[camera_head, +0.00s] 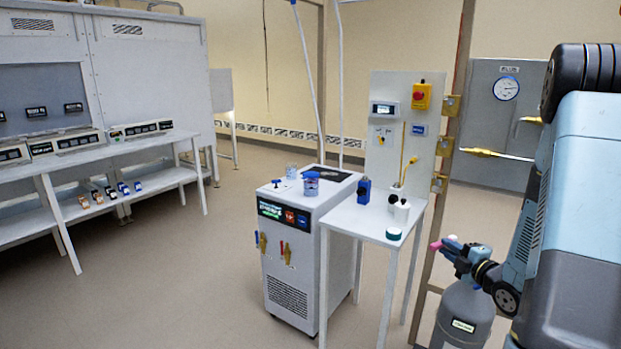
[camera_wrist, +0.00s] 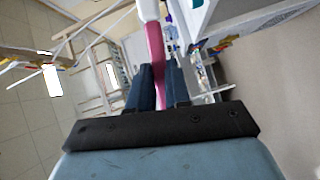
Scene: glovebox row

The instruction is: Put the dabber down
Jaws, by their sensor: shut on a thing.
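The dabber is a pink stick with a white end; it runs up from between my fingers in the wrist view (camera_wrist: 155,42). In the head view its pink end (camera_head: 436,245) shows just left of my gripper (camera_head: 450,247). My gripper is shut on the dabber, with its two dark blue fingers on either side of it in the wrist view (camera_wrist: 160,78). It is in the air, right of the small white table (camera_head: 375,222) and above a grey gas cylinder (camera_head: 465,310). The far end of the dabber is cut off by the wrist view's top edge.
A wooden post (camera_head: 435,220) rises between table and gripper. The floor (camera_head: 190,290) at left is open.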

